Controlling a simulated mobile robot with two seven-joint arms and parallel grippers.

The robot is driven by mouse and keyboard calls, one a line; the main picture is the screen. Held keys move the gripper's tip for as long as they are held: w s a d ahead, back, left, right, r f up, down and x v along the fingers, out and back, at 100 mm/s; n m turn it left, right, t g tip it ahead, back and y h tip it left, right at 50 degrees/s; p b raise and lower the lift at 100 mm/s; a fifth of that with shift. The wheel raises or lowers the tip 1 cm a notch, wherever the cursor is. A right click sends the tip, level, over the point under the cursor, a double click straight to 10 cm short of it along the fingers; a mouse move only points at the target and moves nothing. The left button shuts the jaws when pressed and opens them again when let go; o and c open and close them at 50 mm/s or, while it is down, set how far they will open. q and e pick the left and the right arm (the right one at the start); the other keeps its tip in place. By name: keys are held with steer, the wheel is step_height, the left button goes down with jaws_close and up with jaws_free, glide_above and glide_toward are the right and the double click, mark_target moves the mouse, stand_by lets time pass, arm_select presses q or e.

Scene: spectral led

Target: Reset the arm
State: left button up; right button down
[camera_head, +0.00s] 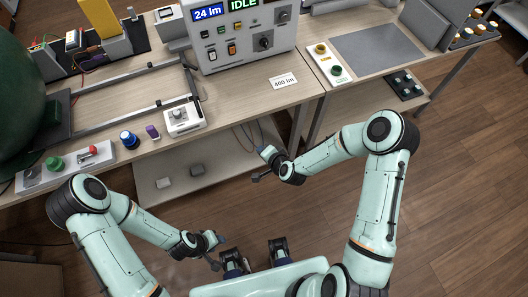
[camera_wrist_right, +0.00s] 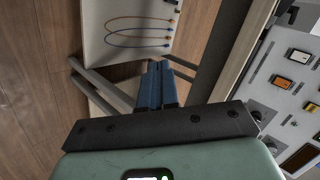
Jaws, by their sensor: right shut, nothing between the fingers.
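My right arm reaches in from the right in the head view, bent at the elbow. Its gripper (camera_head: 263,153) hangs in the air just off the front edge of the bench. In the right wrist view, the two blue fingers of this gripper (camera_wrist_right: 162,72) lie together, shut and empty. My left arm comes in from the left and bends toward my body. Its gripper (camera_head: 221,238) is low over the floor side, clear of the bench; its fingers are too small to read.
The wooden bench (camera_head: 245,103) carries a grey instrument panel (camera_head: 238,62) with lit displays, a metal rail frame (camera_head: 130,103) and a button strip (camera_head: 65,165). A second table (camera_head: 390,88) stands at right. Open floor (camera_head: 455,180) lies right of my right arm.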

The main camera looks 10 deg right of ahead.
steer(key=shift+f, duration=0.1)
stand_by(0.7)
arm_select(q)
steer(key=s, duration=0.1)
steer(key=s+g+p, duration=0.1)
steer(key=s+p, duration=0.1)
steer(key=shift+s+d+r+g, duration=0.25)
steer(key=shift+r+g, duration=0.05)
steer(key=shift+r, duration=0.05)
arm_select(e)
steer(key=s+d+f+n+g, duration=0.1)
steer(key=s+f+n+g, duration=0.2)
steer(key=s, duration=1.1)
steer(key=s+d+f+n+g, duration=0.1)
steer(key=s+f+n+g, duration=0.3)
steer(key=s, duration=1.1)
step_height(320, 180, down, 3)
steer(key=g, duration=0.3)
steer(key=shift+f+g, duration=0.15)
steer(key=shift+g, duration=0.15)
